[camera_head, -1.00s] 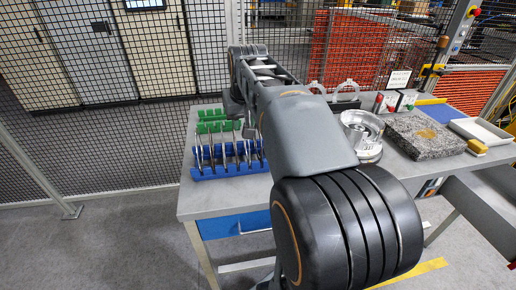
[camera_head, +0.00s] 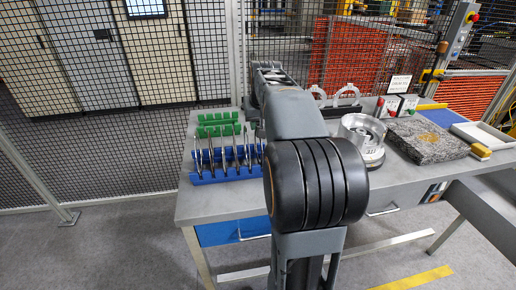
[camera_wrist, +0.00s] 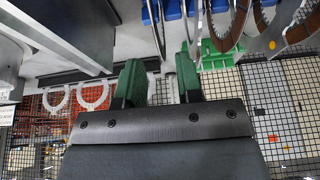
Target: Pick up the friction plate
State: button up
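Several thin ring plates (camera_head: 212,155) stand on edge in a blue rack (camera_head: 230,178) at the left of the table. In the wrist view, brown-faced rings, which look like friction plates (camera_wrist: 266,22), stand at the upper right beside plain steel rings (camera_wrist: 233,28). In the head view my arm hides the gripper and the rack's right end.
A green rack (camera_head: 217,125) stands behind the blue one. Right of my arm are a round metal housing (camera_head: 362,130), two white ring-shaped stands (camera_head: 346,95), a granite block (camera_head: 427,142) and a white tray (camera_head: 484,134). A mesh fence (camera_head: 90,130) stands behind the table.

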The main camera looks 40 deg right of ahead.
jog(key=x, duration=0.5)
grip_shut()
jog(key=shift+r, duration=0.1)
dwell(0.4)
